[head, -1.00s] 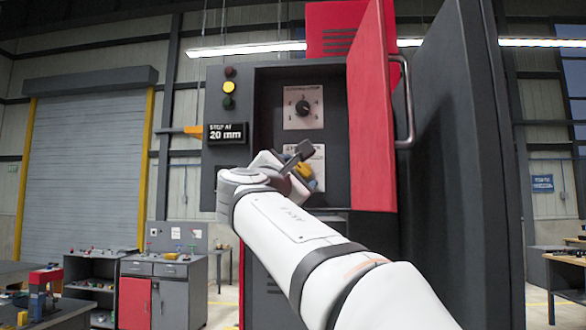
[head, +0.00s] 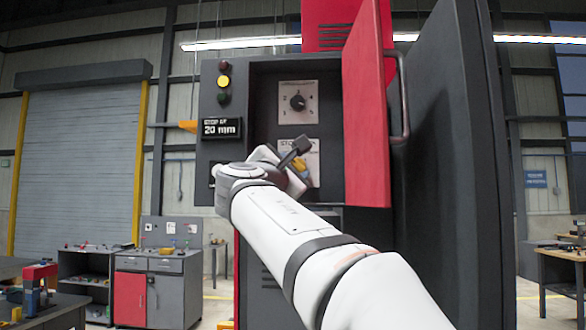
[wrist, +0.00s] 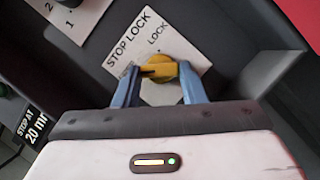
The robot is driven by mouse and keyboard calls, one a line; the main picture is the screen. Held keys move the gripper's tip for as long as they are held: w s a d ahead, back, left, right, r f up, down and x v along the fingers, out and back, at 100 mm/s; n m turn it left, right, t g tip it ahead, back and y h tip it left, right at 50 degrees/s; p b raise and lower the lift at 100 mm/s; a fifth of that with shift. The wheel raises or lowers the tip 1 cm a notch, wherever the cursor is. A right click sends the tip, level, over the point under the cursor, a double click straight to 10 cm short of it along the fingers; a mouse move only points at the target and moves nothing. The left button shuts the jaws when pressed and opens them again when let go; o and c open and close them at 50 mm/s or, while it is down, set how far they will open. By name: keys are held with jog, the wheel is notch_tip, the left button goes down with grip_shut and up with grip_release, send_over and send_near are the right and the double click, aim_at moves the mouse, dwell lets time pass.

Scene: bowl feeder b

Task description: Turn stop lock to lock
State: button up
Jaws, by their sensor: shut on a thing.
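The stop lock is a yellow knob (wrist: 158,66) on a white plate (wrist: 117,62) marked STOP LOCK, with the word LOCK printed just above the knob in the wrist view. My gripper (wrist: 160,74) has its two blue fingers on either side of the knob's bar and is shut on it. The bar lies nearly level in the wrist view, across the fingers. In the head view a little of the yellow knob (head: 299,166) shows beside my wrist, with the plate (head: 313,158) partly hidden behind it.
A black dial (head: 298,103) on a numbered plate sits above the stop lock. An open red door (head: 367,105) stands close to the right. A display (head: 221,128) reading STOP AT 20 mm is on the left, below a lit yellow lamp (head: 223,81).

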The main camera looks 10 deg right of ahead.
jog(key=shift+m, duration=0.3)
jog(key=m, duration=0.1)
jog(key=m+g+p, duration=0.1)
jog(key=m, duration=0.1)
jog(key=m+g, duration=0.1)
jog(key=m, duration=0.1)
jog(key=shift+a+r+h+p, duration=0.15)
jog(key=shift+r+h+p, duration=0.15)
jog(key=m, duration=0.1)
jog(key=m+g+p, duration=0.1)
jog(key=m, duration=0.1)
jog(key=m+g+p, duration=0.1)
jog(key=shift+r+m+y, duration=0.25)
jog(key=shift+m+y, duration=0.05)
jog(key=shift+y, duration=0.1)
jog(key=m+g+y+p, duration=0.1)
jog(key=m+p, duration=0.1)
jog(key=m, duration=0.1)
jog(key=shift+r+m, duration=0.15)
jog(key=shift+m, duration=0.25)
jog(key=shift+m+y+p, duration=0.55)
jog(key=shift+m+y, duration=0.55)
jog(key=shift+m, duration=0.3)
jog(key=o, duration=1)
jog(key=shift+d, duration=0.2)
